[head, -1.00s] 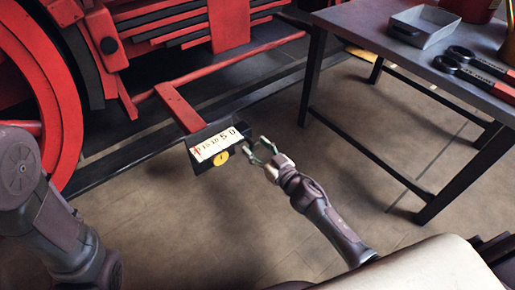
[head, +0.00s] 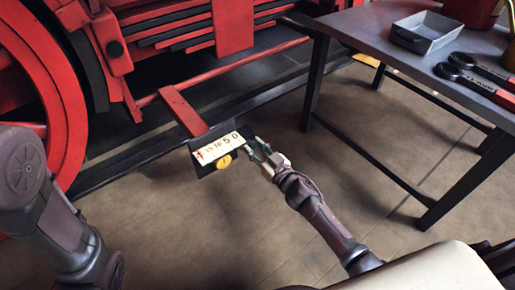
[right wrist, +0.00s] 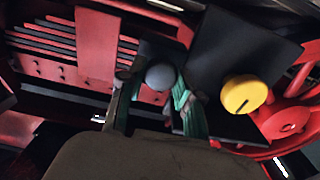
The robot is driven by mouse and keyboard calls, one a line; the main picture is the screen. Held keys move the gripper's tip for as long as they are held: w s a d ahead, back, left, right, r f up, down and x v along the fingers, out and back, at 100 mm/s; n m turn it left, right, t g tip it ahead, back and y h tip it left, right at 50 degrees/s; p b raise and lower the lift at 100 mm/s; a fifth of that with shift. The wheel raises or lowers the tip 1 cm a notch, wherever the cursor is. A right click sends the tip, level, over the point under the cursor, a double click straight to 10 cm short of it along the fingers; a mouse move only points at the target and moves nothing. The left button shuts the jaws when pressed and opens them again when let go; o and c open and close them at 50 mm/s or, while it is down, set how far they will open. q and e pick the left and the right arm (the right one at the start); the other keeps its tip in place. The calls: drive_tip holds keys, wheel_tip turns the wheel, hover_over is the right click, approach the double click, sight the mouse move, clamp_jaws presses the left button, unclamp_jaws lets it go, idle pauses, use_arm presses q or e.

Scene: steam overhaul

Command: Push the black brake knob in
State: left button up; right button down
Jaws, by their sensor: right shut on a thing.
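The black brake knob (right wrist: 160,77) shows as a dark grey round knob between the two fingers in the right wrist view. My right gripper (right wrist: 155,108) is shut on it, with a green-padded finger on either side. In the head view my right gripper (head: 257,150) is at the right edge of the black control box (head: 206,178), and its fingers hide the knob there. The box has a white scale plate (head: 217,148) and a yellow knob (head: 223,161), which also shows right of the fingers in the right wrist view (right wrist: 243,94). My left gripper is out of view.
A red locomotive with a large wheel (head: 62,100) stands behind the box, joined to it by a red bar (head: 183,110). A dark table (head: 375,38) at the right holds a grey tray (head: 428,33) and red-handled tools (head: 485,70). The floor between is clear.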

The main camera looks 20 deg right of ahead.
drive_tip(key=shift+w+r, duration=0.1)
drive_tip(key=shift+w, duration=0.05)
drive_tip(key=c, duration=0.8)
unclamp_jaws()
drive_tip(key=shift+w+a, duration=0.1)
drive_tip(key=v, duration=1.2)
